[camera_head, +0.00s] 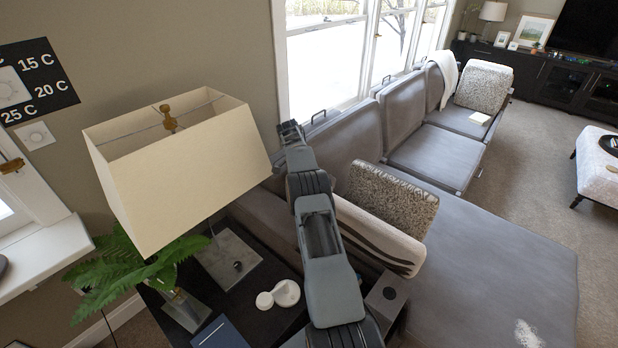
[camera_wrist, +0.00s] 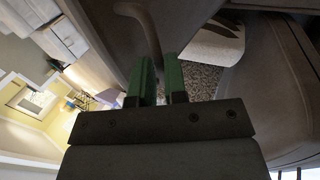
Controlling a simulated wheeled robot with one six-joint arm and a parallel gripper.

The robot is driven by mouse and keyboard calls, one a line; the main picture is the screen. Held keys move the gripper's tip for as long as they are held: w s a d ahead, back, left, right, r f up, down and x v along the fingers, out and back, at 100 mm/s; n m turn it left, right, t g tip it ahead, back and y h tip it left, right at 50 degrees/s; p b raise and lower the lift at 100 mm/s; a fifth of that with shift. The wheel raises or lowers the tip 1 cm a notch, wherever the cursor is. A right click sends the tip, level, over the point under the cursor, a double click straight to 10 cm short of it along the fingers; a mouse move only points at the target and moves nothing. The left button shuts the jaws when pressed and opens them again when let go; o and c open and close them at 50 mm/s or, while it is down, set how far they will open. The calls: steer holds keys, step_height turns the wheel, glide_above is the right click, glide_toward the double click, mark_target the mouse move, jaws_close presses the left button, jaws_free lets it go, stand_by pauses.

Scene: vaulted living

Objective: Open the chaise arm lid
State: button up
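The grey sofa has a chaise seat (camera_head: 480,270) at right; its near arm (camera_head: 255,215) runs behind my arm and is largely hidden by it and by cushions. I cannot make out the edges of the arm lid. My gripper (camera_head: 290,128) is at the sofa's back corner by the window. In the wrist view my gripper (camera_wrist: 160,75) shows two green fingers with a narrow gap. A curved grey-brown handle (camera_wrist: 127,10) runs down to that gap, seemingly between the fingers; whether they press on it I cannot tell.
A lamp with a cream shade (camera_head: 180,165) stands close left of my arm on a dark side table. A fern (camera_head: 130,270) and a white object (camera_head: 278,294) are near it. Patterned (camera_head: 390,200) and striped (camera_head: 375,238) cushions lean right of my arm. Windows (camera_head: 325,60) rise behind.

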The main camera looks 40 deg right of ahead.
steer(key=o, duration=0.5)
steer(key=shift+w+a+f, duration=0.1)
steer(key=shift+w+f, duration=0.1)
steer(key=shift+f, duration=0.8)
steer(key=shift+c, duration=0.2)
steer(key=shift+s+r, duration=0.15)
steer(key=shift+r, duration=0.1)
steer(key=s+a+r+b, duration=0.2)
steer(key=s+r, duration=0.2)
steer(key=s+a+r+b, duration=0.2)
steer(key=s+r, duration=0.2)
steer(key=s+a+r+b, duration=0.2)
steer(key=s+r, duration=0.2)
steer(key=r, duration=0.1)
steer(key=shift+s+a, duration=0.15)
steer(key=shift+a, duration=0.2)
